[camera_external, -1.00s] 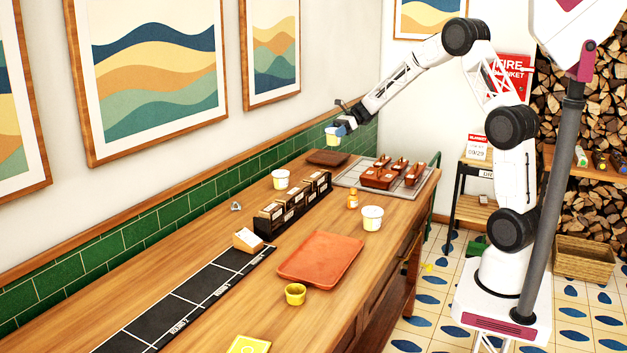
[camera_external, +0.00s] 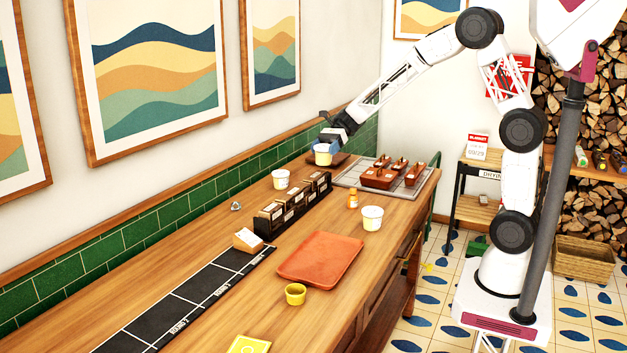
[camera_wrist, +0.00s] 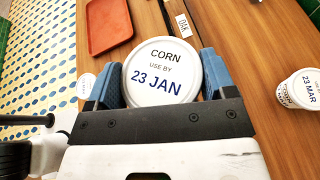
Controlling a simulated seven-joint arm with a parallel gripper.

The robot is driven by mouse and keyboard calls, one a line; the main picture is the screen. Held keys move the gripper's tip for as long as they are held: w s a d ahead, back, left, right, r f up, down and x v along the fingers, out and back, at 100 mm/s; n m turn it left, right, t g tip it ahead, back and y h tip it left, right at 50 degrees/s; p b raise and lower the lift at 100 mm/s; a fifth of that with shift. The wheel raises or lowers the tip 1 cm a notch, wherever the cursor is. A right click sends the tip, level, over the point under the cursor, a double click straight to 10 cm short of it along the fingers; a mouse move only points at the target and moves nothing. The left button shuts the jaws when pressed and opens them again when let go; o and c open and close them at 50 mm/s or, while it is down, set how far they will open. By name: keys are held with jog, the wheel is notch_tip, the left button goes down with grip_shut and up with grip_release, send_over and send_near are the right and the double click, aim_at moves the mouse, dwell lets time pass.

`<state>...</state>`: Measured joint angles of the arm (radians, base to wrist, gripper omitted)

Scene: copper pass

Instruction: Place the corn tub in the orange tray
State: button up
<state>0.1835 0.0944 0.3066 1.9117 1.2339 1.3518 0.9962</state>
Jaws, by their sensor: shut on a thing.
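The corn tub (camera_wrist: 161,72) fills the middle of the wrist view, its white lid reading "CORN USE BY 23 JAN". My gripper (camera_wrist: 160,85) is shut on it, with a blue finger on each side. In the external view the tub (camera_external: 323,158) hangs from my gripper (camera_external: 330,143) above the far part of the counter, near the brown mat. The orange tray (camera_external: 322,260) lies flat and empty on the near half of the counter. It also shows at the top left of the wrist view (camera_wrist: 108,22).
A black box divider (camera_external: 293,208) stands between the tub and the tray. Two other white tubs stand on the counter, one at the wall side (camera_external: 281,179) and one near the front edge (camera_external: 372,218). A small bottle (camera_external: 353,201) and a yellow cup (camera_external: 295,294) stand near the tray.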

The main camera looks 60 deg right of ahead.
jog(key=s+a+n+g+h, duration=0.2)
jog(key=s+a+n+g, duration=0.55)
jog(key=s+a, duration=2.2)
notch_tip(320, 180, down, 10)
jog(key=s+d, duration=0.1)
jog(key=shift+s+d+g, duration=0.15)
jog(key=shift+d+g, duration=0.2)
jog(key=shift+g, duration=0.1)
send_over(323, 258)
jog(key=shift+a+f, duration=0.1)
jog(key=shift+f, duration=0.6)
jog(key=shift+f, duration=1.75)
jog(key=shift+f, duration=0.15)
